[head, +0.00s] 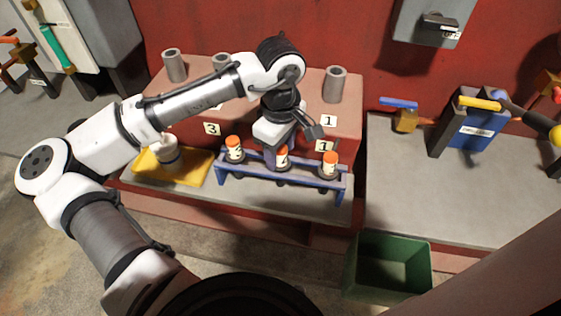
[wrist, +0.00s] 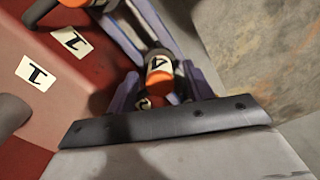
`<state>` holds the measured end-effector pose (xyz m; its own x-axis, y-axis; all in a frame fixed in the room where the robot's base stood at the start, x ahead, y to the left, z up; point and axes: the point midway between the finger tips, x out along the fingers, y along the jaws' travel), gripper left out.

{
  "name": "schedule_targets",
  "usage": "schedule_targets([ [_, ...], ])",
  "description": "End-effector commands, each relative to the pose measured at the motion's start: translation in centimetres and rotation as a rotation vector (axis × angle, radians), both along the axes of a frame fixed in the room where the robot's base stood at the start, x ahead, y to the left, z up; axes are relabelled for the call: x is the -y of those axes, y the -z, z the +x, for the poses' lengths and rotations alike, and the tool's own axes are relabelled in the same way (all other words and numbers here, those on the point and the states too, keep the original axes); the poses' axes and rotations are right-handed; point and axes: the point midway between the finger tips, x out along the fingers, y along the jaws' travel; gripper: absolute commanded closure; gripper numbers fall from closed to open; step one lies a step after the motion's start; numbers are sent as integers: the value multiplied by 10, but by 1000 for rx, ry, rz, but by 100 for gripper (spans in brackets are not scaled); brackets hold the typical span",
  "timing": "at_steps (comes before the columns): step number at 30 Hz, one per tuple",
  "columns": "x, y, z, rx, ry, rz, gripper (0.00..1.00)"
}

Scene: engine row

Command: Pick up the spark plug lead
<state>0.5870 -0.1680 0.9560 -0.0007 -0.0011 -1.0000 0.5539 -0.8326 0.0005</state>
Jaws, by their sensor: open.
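Several orange-capped leads with white number labels stand upright in a blue rack (head: 300,177): a left one (head: 235,149), a middle one (head: 281,158) and a right one (head: 330,163). My gripper (head: 275,155) points down over the middle lead. In the wrist view my gripper (wrist: 162,92) is open, its fingers on either side of the middle lead (wrist: 159,72). Whether they touch it I cannot tell. The right lead (wrist: 72,17) shows in part at the top left.
Grey posts (head: 336,85) stand on the red block behind the rack, with number cards (head: 329,121) on its face. A green bin (head: 390,268) stands lower right. The right bench's front is clear.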

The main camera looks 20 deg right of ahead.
Motion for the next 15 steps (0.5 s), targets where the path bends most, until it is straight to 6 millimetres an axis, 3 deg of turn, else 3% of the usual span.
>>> schedule_targets([
  [3, 0, 0, 0, 0, 0, 0, 49],
  [12, 0, 0, 0, 0, 0, 0, 88],
  [15, 0, -1, 0, 0, 0, 0, 97],
])
